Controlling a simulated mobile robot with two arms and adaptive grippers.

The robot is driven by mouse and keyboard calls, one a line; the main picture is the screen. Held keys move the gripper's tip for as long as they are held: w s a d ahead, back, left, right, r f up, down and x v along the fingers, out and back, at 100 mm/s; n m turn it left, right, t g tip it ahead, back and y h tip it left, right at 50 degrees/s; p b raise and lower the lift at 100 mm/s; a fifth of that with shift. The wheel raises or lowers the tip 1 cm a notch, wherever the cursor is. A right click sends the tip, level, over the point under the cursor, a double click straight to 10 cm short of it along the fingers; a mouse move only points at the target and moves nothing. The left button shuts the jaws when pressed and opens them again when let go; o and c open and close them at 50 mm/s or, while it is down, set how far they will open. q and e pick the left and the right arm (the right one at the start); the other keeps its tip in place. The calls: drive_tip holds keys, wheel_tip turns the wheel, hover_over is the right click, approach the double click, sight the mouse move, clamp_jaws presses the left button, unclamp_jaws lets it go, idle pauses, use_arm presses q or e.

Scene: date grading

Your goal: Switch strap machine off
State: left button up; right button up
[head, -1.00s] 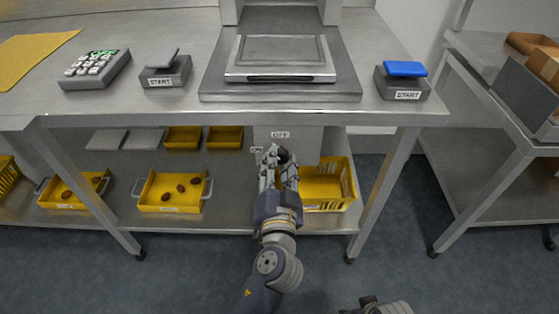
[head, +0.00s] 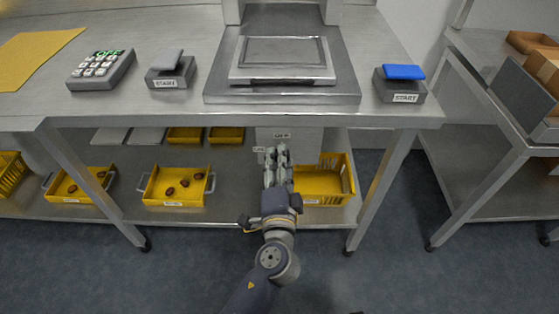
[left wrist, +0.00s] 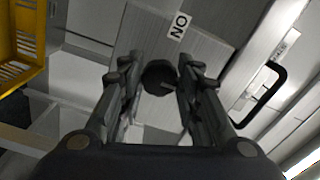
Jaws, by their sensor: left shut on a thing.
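The strap machine's light grey housing (head: 305,140) stands under the table, with an OFF label (head: 283,135) at its top and a smaller label (head: 259,149) to the left. In the left wrist view that housing (left wrist: 205,55) carries an ON label (left wrist: 179,26) beside a dark round knob (left wrist: 158,74). My left gripper (head: 277,153) reaches in under the table edge, in front of the housing. In the left wrist view its fingers (left wrist: 160,80) are shut on the knob, one on each side. The knob is hidden behind the gripper in the head view. My right gripper is not in view.
A yellow crate (head: 345,185) stands on the lower shelf just right of my left gripper. Yellow trays with dates (head: 150,197) stand to the left. The table's front edge (head: 230,118) lies above my arm. A black handle (left wrist: 268,90) shows in the left wrist view.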

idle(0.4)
use_arm(q)
drive_tip(key=o, duration=1)
drive_tip(key=shift+o, duration=0.2)
drive_tip(key=s, duration=1.2)
